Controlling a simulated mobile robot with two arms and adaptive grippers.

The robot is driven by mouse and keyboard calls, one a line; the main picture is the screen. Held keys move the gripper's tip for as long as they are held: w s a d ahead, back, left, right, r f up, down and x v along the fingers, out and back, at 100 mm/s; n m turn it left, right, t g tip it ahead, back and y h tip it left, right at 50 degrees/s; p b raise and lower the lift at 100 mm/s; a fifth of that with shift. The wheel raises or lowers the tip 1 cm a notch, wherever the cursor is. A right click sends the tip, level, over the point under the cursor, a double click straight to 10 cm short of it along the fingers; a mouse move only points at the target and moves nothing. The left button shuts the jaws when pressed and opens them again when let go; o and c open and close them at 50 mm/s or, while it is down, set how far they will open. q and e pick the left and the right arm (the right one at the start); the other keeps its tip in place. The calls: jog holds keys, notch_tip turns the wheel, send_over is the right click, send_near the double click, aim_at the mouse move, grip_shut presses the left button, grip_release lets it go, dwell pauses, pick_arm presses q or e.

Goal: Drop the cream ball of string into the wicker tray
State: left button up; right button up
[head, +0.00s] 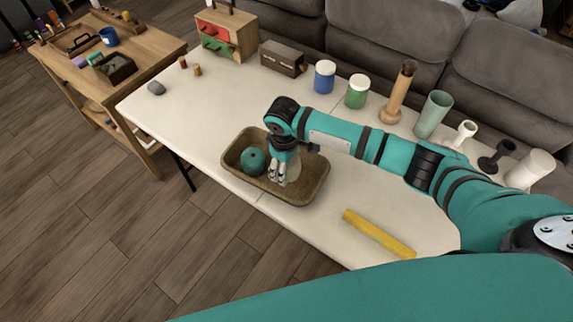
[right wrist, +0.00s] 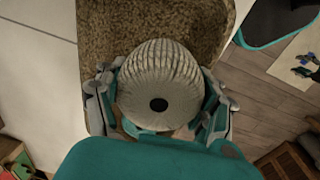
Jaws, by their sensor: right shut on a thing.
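The cream ball of string (right wrist: 160,80) sits between the fingers of my right gripper (right wrist: 160,108) in the right wrist view, with a dark round spot on its near side. In the head view, my right gripper (head: 278,174) points down over the wicker tray (head: 310,191), and the ball is mostly hidden behind the fingers. The brown tray (right wrist: 100,35) also fills the background behind the ball in the right wrist view. I cannot tell whether the ball touches the tray floor. My left gripper is not in view.
A teal ball (head: 254,161) lies in the tray, left of my gripper. A yellow bar (head: 379,234) lies on the white table (head: 215,117) at the right front. Jars, vases and candle holders line the back edge. The table left of the tray is mostly clear.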

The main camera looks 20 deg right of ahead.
jog(key=o, duration=1.3)
jog(key=shift+o, duration=0.2)
